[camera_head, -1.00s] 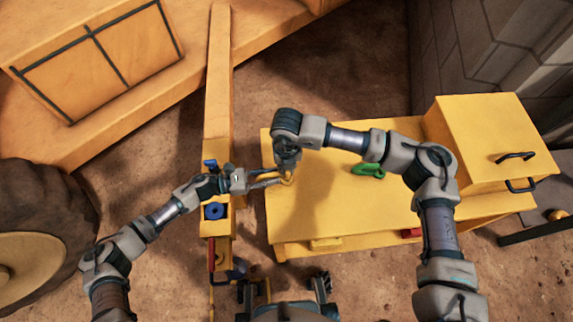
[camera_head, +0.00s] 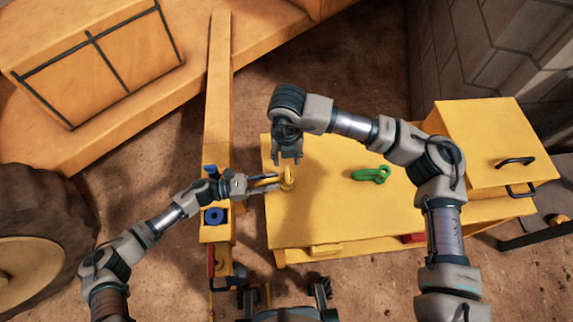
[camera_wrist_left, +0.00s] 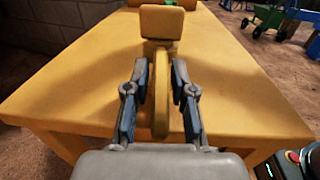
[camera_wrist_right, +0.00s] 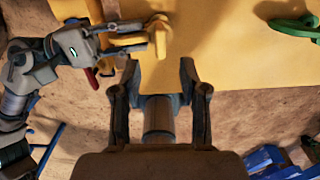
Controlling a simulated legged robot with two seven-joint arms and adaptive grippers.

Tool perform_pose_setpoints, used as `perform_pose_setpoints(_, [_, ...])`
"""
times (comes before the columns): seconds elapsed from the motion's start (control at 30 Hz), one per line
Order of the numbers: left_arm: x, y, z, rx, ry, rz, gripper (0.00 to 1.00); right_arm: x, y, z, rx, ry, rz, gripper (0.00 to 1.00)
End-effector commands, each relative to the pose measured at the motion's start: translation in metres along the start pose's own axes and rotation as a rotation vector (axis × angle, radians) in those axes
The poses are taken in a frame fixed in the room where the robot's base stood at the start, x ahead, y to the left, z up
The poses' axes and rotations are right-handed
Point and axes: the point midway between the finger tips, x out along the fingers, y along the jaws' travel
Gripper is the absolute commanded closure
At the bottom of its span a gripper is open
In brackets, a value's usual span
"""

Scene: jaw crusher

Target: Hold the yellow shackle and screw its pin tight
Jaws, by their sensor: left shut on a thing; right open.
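The yellow shackle (camera_head: 289,178) is upright near the left edge of the yellow table. It also shows in the left wrist view (camera_wrist_left: 160,95) and the right wrist view (camera_wrist_right: 159,38). My left gripper (camera_head: 272,182) is shut on it from the left, with a finger on each side (camera_wrist_left: 160,75). My right gripper (camera_head: 288,161) is open and empty just beyond the shackle, apart from it; its spread fingers show in the right wrist view (camera_wrist_right: 160,75). I cannot tell the pin clearly from the shackle or how deep it sits.
The yellow table (camera_head: 340,215) is mostly bare. A green shackle (camera_head: 370,174) lies to the right. A yellow box with black handles (camera_head: 490,145) stands at the table's right end. A yellow beam with a blue round part (camera_head: 214,215) runs left of the table.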

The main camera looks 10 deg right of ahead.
Motion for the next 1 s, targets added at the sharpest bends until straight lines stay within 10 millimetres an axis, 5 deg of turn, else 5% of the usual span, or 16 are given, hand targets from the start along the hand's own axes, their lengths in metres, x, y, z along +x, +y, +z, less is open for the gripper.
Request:
perform_pose_setpoints(0.2, [0.000,0.000,-0.001,-0.001,0.001,0.001,1.00,-0.026,0.001,0.000,-0.001,0.001,-0.001,0.57])
perform_pose_setpoints(0.5, [0.000,0.000,-0.001,-0.001,0.001,0.001,1.00,-0.029,0.000,0.000,-0.001,0.002,-0.001,0.57])
perform_pose_setpoints(0.53, [0.000,0.000,-0.001,-0.001,0.001,0.001,0.71,-0.029,0.000,0.000,-0.001,0.002,-0.001,0.57])
perform_pose_setpoints(0.63, [0.000,0.000,-0.001,0.000,0.001,0.001,0.46,-0.029,0.000,0.000,-0.001,0.002,-0.001,0.57])
perform_pose_setpoints(1.0, [-0.005,0.000,-0.001,0.000,0.001,0.001,0.46,-0.029,0.000,0.000,-0.001,0.001,-0.001,0.57])
